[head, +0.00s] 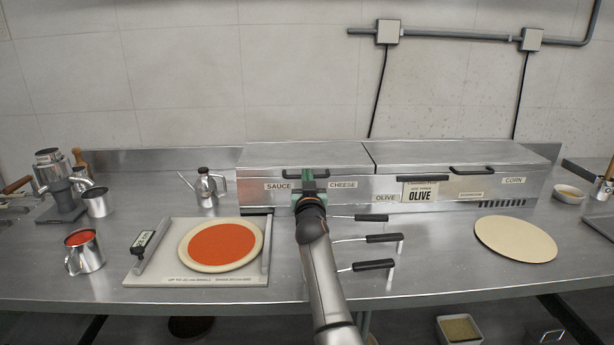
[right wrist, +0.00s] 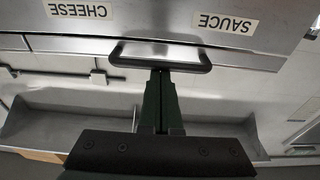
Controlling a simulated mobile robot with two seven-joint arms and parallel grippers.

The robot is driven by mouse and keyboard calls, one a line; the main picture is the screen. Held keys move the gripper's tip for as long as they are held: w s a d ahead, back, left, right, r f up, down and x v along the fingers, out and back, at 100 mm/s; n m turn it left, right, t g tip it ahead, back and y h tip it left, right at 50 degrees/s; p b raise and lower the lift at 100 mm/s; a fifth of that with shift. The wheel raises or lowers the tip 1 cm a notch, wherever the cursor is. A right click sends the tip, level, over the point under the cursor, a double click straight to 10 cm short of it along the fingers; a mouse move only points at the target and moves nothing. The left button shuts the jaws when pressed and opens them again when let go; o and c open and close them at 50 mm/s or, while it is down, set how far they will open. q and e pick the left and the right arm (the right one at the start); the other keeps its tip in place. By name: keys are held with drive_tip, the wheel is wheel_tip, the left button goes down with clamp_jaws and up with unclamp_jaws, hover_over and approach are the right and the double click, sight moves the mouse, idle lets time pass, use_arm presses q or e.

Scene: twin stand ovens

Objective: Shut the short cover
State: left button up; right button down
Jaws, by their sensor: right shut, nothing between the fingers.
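The short cover (head: 305,154) is the left, shorter metal lid on the long steel bin box, and it looks down and level in the head view. I cannot tell whether it is fully seated. Its dark handle (head: 306,174) sits at the front above the SAUCE and CHEESE labels; it also shows in the right wrist view (right wrist: 160,57). My right gripper (head: 309,188) is at this handle, its green fingers (right wrist: 160,78) shut together with nothing between them. The fingertips are touching or very close to the handle. My left gripper is not in view.
The longer cover (head: 450,154) lies beside it on the right. Several black-handled tools (head: 375,266) stick out in front of the box. A board (head: 196,279) with a sauced pizza base (head: 221,246) is at left, a plain disc (head: 515,239) at right.

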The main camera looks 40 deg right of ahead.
wheel_tip(320, 180, up, 5)
drive_tip(key=p, duration=0.4)
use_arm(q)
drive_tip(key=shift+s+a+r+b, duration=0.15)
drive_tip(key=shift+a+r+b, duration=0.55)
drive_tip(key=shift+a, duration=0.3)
use_arm(e)
drive_tip(key=f+v, duration=0.1)
drive_tip(key=v, duration=0.8)
drive_tip(key=shift+s+a+f, duration=0.1)
drive_tip(key=shift+f, duration=0.05)
